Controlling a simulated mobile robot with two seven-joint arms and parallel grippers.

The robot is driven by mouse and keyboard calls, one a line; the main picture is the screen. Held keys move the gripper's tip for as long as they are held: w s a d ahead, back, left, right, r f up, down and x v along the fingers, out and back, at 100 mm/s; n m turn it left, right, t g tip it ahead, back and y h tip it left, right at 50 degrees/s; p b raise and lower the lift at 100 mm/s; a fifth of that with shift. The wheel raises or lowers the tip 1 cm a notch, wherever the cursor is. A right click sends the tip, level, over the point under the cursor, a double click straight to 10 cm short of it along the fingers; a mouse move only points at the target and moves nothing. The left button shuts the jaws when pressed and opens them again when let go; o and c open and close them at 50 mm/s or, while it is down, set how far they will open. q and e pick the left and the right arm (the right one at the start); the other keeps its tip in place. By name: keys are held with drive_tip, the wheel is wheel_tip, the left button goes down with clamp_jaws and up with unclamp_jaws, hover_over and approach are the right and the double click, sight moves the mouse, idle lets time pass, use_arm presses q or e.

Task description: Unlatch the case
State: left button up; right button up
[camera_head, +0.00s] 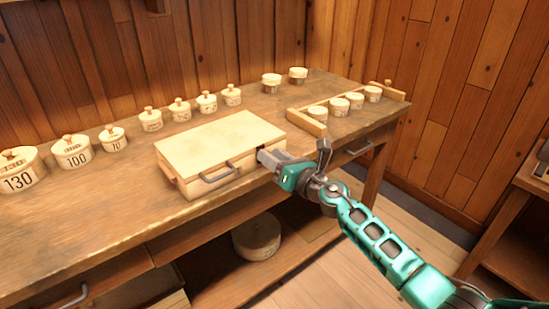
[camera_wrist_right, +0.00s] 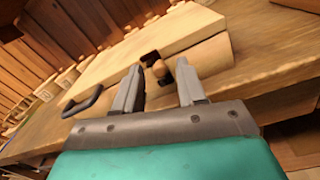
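The pale wooden case (camera_head: 220,143) lies closed on the workbench, with a dark handle (camera_head: 217,174) on its front. My right gripper (camera_head: 264,156) is at the right part of the case's front and hides that spot in the head view. In the right wrist view the gripper (camera_wrist_right: 160,72) is open, its two fingers apart. My left gripper is not in view.
The workbench (camera_head: 70,235) also bears lidded round boxes, some numbered, such as the 100 box (camera_head: 72,151), along the back. A wooden rack (camera_head: 305,122) with several round boxes stands right of the case. A round box (camera_head: 257,237) is on the shelf below.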

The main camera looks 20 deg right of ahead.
clamp_jaws()
drive_tip(key=shift+d+m, duration=0.1)
drive_tip(key=shift+m, duration=0.2)
drive_tip(key=m, duration=0.3)
drive_tip(key=d+f+m, duration=0.1)
drive_tip(key=m, duration=0.3)
drive_tip(key=f+m+p, duration=0.1)
drive_tip(key=m, duration=0.2)
drive_tip(key=shift+w+d+f+m, duration=0.25)
drive_tip(key=shift+w+d+m, duration=0.05)
drive_tip(key=shift+w, duration=0.05)
idle(0.5)
drive_tip(key=shift+o, duration=0.5)
unclamp_jaws()
